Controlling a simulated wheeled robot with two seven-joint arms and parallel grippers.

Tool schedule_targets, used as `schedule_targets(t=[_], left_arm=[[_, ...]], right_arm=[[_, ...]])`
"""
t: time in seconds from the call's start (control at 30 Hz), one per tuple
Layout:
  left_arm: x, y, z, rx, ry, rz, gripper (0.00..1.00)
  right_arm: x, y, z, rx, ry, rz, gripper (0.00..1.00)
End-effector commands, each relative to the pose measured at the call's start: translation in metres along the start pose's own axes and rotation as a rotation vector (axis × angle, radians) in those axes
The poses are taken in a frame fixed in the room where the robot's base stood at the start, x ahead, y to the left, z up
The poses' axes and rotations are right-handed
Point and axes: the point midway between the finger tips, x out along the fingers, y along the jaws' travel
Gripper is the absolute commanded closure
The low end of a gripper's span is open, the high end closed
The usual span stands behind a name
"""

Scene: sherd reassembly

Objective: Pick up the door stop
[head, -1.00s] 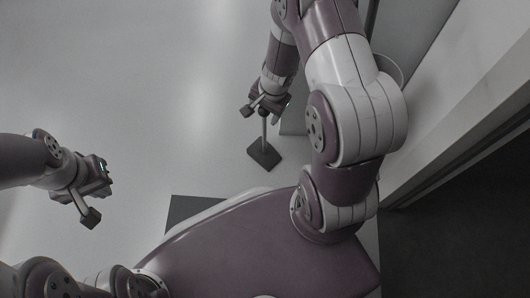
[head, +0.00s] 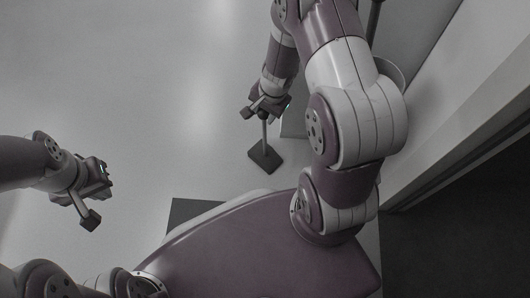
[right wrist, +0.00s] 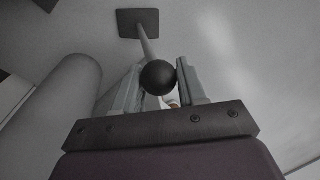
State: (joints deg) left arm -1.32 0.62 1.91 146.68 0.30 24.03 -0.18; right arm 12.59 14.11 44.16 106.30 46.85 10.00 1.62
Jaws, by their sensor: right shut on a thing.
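The door stop has a dark square base (head: 265,158), a thin pale rod (head: 264,131) and a black ball at its top. In the right wrist view, the ball (right wrist: 158,77) sits between the fingers, with the base (right wrist: 138,22) beyond it. My right gripper (head: 263,107) is shut on the door stop near its top; it also shows in the right wrist view (right wrist: 161,66). The door stop looks roughly upright; I cannot tell whether its base touches the floor. My left gripper (head: 90,210) is at the left, far from it, with its jaw gap unclear.
A pale wall (head: 455,125) runs along the right, with a dark area (head: 460,235) below it. A pale round rim (head: 392,68) shows partly behind my right arm. The pale floor (head: 140,80) is clear at the left and middle.

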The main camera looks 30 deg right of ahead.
Motion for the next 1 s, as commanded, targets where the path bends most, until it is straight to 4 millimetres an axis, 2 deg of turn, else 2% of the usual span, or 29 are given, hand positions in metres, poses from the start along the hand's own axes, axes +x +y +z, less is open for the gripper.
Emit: schedule_targets(t=[0.8,1.0], left_arm=[[0.000,0.000,0.000,0.000,0.000,0.000,1.00],[-0.009,0.000,-0.001,0.000,0.000,0.000,1.00]], right_arm=[[0.001,0.002,0.003,-0.001,-0.008,0.005,1.00],[-0.009,0.000,0.002,0.000,-0.006,0.003,1.00]])
